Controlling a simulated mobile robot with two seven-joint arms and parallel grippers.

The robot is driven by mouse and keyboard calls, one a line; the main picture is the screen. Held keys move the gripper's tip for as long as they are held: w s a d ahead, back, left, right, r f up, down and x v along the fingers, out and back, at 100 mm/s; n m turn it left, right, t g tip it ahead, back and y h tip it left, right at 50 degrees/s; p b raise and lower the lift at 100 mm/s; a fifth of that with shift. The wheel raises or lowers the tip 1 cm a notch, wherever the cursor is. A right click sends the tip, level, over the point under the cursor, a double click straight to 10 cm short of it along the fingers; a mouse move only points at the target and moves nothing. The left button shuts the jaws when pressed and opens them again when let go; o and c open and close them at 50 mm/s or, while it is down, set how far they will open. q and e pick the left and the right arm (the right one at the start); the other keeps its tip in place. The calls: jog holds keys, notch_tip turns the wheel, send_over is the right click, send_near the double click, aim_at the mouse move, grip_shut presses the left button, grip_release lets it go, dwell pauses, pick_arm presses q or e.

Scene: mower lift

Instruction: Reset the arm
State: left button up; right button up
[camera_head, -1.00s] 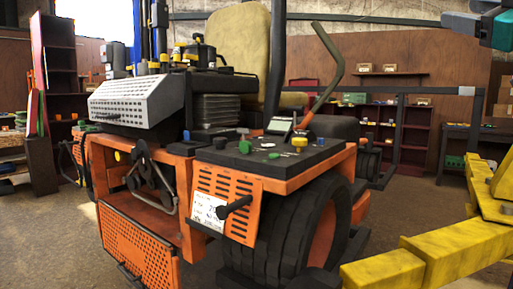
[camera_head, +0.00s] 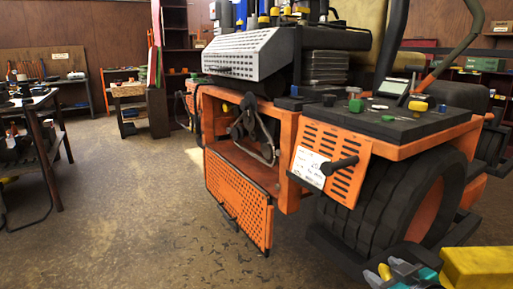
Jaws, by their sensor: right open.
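My right gripper (camera_head: 388,273), grey and teal with yellow, shows low at the bottom right edge, in front of the mower's big tyre and just left of a yellow beam (camera_head: 483,266). It is open, with nothing seen between its fingers. I cannot tell whether it touches the beam, which is cut off by the frame. The orange mower (camera_head: 287,165) stands at the centre right, with its wheel (camera_head: 398,207), black control panel and a label plate with a black handle. My left gripper is not in view.
A dark workbench (camera_head: 48,150) with tools stands at the left. Shelving and a small table (camera_head: 130,92) stand at the back. The concrete floor (camera_head: 130,215) between bench and mower is clear.

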jog(key=s+a+f+m+g+y, duration=0.1)
jog(key=s+a+f+g+y, duration=0.1)
jog(key=s+a+f, duration=1.25)
pick_arm(q)
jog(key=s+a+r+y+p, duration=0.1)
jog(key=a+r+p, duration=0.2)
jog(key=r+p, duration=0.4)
jog(key=p, duration=0.5)
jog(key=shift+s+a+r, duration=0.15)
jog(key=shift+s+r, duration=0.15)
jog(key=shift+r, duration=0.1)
pick_arm(e)
jog(key=s+d+r+h, duration=0.1)
jog(key=s+r, duration=0.2)
jog(key=r, duration=0.6)
jog(key=shift+s+m, duration=0.3)
jog(key=shift+s, duration=0.05)
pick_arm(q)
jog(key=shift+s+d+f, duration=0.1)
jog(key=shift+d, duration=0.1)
